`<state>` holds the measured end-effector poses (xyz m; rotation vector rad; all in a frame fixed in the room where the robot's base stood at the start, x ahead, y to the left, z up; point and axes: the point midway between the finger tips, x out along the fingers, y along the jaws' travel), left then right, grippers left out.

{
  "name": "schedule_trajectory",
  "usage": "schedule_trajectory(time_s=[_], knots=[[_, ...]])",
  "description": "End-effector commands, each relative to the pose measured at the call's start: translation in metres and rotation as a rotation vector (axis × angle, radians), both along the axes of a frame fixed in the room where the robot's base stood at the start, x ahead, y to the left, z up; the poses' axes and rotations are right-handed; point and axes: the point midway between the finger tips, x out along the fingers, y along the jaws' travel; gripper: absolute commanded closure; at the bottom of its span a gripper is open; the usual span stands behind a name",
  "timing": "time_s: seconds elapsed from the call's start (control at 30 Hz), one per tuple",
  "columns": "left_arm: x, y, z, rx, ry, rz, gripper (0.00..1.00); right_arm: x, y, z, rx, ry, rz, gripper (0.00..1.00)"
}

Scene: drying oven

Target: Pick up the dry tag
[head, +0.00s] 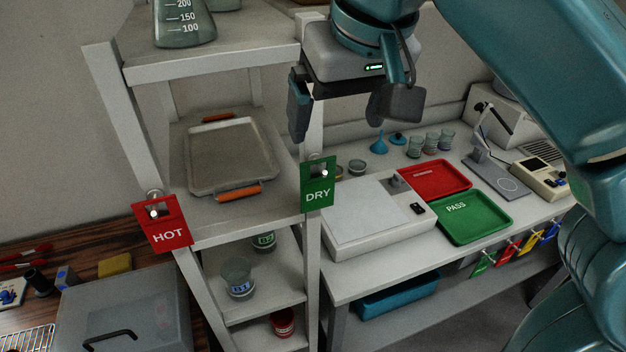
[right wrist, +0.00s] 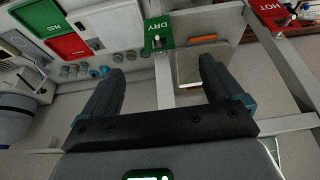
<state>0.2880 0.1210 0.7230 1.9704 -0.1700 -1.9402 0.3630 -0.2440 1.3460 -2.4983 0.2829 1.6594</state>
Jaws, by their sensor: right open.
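The green dry tag (head: 318,191) hangs from a hook on the right front post of the shelf rack in the head view. It also shows in the right wrist view (right wrist: 158,30), beyond the fingertips. My right gripper (head: 342,120) is open and empty, above the dry tag and apart from it. In the right wrist view its two fingers (right wrist: 162,72) are spread wide, with the rack post between them. My left gripper is not in view.
A red hot tag (head: 169,234) hangs on the left post. The rack (head: 260,225) holds a tray with orange handles (head: 225,158) and beakers. On the right, a bench carries a white flat device (head: 375,222), a red tray (head: 434,179) and a green tray (head: 472,232).

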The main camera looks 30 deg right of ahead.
Motion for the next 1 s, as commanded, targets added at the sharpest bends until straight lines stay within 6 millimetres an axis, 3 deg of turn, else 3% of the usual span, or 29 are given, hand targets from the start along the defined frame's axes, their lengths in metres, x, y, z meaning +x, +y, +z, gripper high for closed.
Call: schedule_trajectory(time_s=[0.4,0.67,1.0], knots=[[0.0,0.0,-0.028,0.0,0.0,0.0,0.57,0.023,-0.012,-0.082,-0.002,0.006,-0.003,0.06],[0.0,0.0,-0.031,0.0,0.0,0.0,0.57,0.035,-0.014,-0.104,0.0,0.003,-0.001,0.06],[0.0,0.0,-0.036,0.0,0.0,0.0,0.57,0.056,-0.02,-0.146,-0.001,0.003,-0.002,0.06]])
